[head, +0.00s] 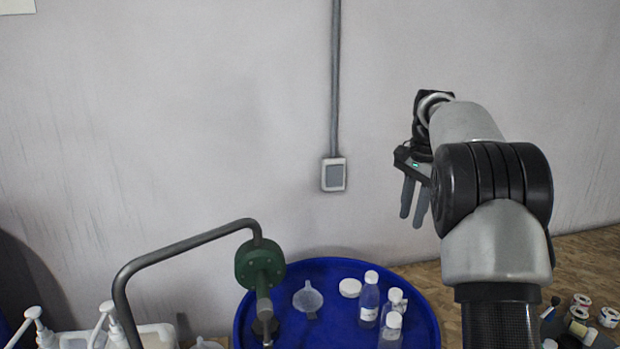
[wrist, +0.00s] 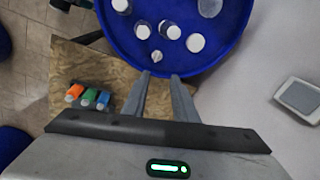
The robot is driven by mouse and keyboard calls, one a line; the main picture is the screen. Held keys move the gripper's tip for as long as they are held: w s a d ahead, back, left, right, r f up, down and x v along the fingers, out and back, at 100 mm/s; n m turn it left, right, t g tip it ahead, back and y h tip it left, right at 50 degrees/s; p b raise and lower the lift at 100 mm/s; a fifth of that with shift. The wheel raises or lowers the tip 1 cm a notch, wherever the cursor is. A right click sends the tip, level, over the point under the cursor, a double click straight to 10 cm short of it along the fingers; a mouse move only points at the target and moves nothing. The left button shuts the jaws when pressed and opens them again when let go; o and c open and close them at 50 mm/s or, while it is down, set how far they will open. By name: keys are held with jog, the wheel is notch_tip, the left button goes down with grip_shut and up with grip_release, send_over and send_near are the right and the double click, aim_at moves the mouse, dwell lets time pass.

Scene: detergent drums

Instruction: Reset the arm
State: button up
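My gripper (head: 412,201) hangs in the air in front of the wall, to the right of the wall switch box, with its fingers pointing down. In the wrist view my gripper (wrist: 159,77) shows two grey fingers, apart at the tips with nothing between them. It is open and empty. My arm rises from the lower right of the head view and bends at a black joint. Below the fingers is the blue drum top (head: 330,268), well clear of them.
Clear bottles (head: 369,300), a white lid (head: 350,288) and a funnel (head: 308,297) stand on the drum top. A green pump (head: 259,264) with a bent pipe is at its left. Small coloured bottles (wrist: 88,97) sit on the wooden board (wrist: 78,62). A switch box (head: 334,175) is on the wall.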

jog(key=s+a+r+n+t, duration=0.1)
jog(key=s+a+r+n, duration=0.1)
jog(key=s+r, duration=0.3)
jog(key=s+a+r+n, duration=0.2)
jog(key=s+a, duration=0.1)
jog(key=s, duration=0.3)
jog(key=s+a+f+n+t, duration=0.1)
jog(key=s+a+f+n, duration=0.1)
jog(key=s, duration=0.6)
jog(key=s+a+f+n+t, duration=0.1)
jog(key=s+a+f+n, duration=0.1)
jog(key=s, duration=0.7)
jog(key=s+a+f+n+t, duration=0.1)
jog(key=s+a+f+n, duration=0.1)
jog(key=s, duration=0.6)
jog(key=f+n, duration=0.1)
jog(key=n, duration=0.1)
jog(key=shift+s+a+f+n, duration=0.2)
jog(key=shift+s+f+n, duration=0.1)
jog(key=shift+s+f, duration=0.1)
